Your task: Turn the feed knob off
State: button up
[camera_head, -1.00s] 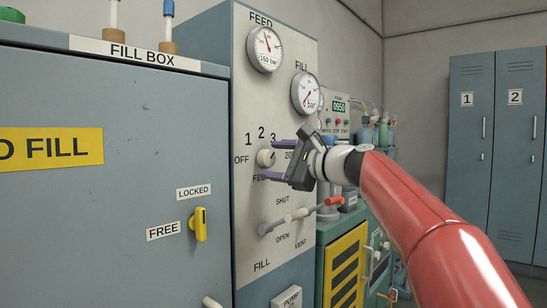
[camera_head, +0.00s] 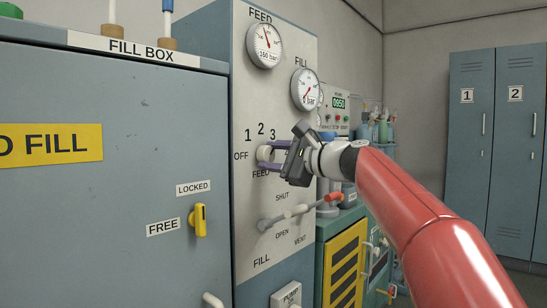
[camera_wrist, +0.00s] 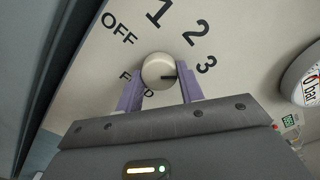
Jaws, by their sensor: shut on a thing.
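The feed knob (camera_wrist: 158,68) is a round, pale knob on the panel, with OFF, 1, 2 and 3 printed around it. Its dark mark points right in the wrist view, a little below the direction of the 3. My gripper (camera_wrist: 158,86) has its purple fingers on either side of the knob and is shut on it. In the head view, the knob (camera_head: 263,153) shows at the fingertips of my gripper (camera_head: 265,156), and the fingers hide part of it and some lettering.
The feed gauge (camera_head: 264,45) and fill gauge (camera_head: 305,89) are above the knob. The fill box (camera_head: 110,160) with a yellow latch (camera_head: 200,220) stands at the left.

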jog(key=shift+f, duration=0.1)
jog(key=shift+n+b, duration=0.55)
jog(key=shift+n, duration=0.65)
jog(key=n+b, duration=0.1)
jog(key=n, duration=0.3)
jog(key=shift+n+b, duration=0.3)
jog(key=shift+b, duration=0.05)
jog(key=n+b, duration=0.2)
jog(key=n, duration=0.5)
jog(key=n+b, duration=0.1)
jog(key=n, duration=0.5)
jog(key=shift+n+b, duration=0.3)
jog(key=shift+b, duration=0.05)
jog(key=n, duration=0.5)
jog(key=shift+s+a+r+n+b, duration=0.1)
jog(key=shift+r+n+b, duration=0.1)
jog(key=shift+n+b, duration=0.2)
jog(key=o, duration=1)
jog(key=shift+r, duration=0.1)
